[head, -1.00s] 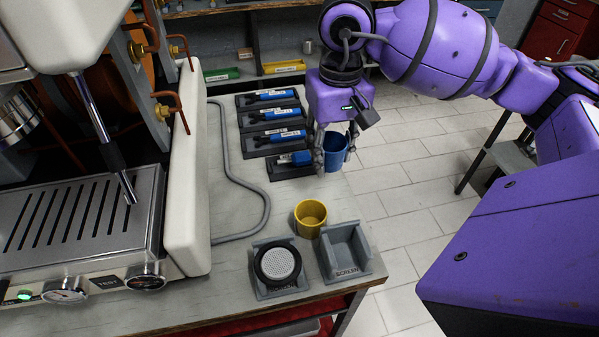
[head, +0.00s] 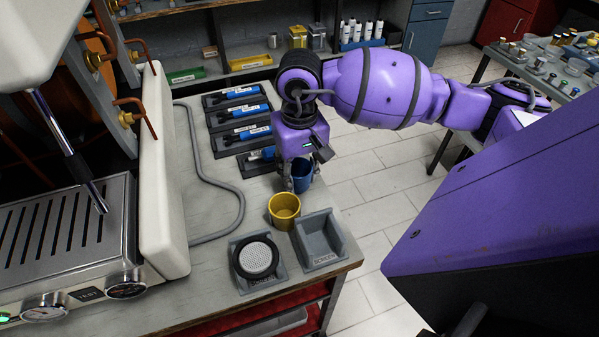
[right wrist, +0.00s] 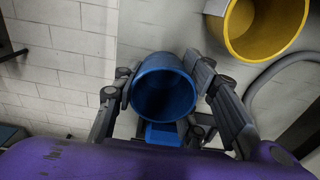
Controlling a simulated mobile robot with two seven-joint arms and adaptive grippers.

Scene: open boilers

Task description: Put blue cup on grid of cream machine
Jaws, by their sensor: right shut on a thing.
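The blue cup (head: 303,175) is upright at the right edge of the workbench. My right gripper (head: 290,183) is shut on it. In the right wrist view the cup (right wrist: 163,88) sits between the two fingers (right wrist: 165,92), its open mouth toward the camera. I cannot tell whether its base touches the bench. The cream machine (head: 160,180) stands at the left, and its slotted metal grid (head: 60,222) is bare in the part I see. My left gripper is not in view.
A yellow cup (head: 284,208) stands just in front of the blue cup. A holder with a round screen (head: 257,259) and an empty holder (head: 320,240) are nearer. Several blue-handled tools (head: 240,112) lie in dark trays behind. A grey hose (head: 205,180) runs beside the machine.

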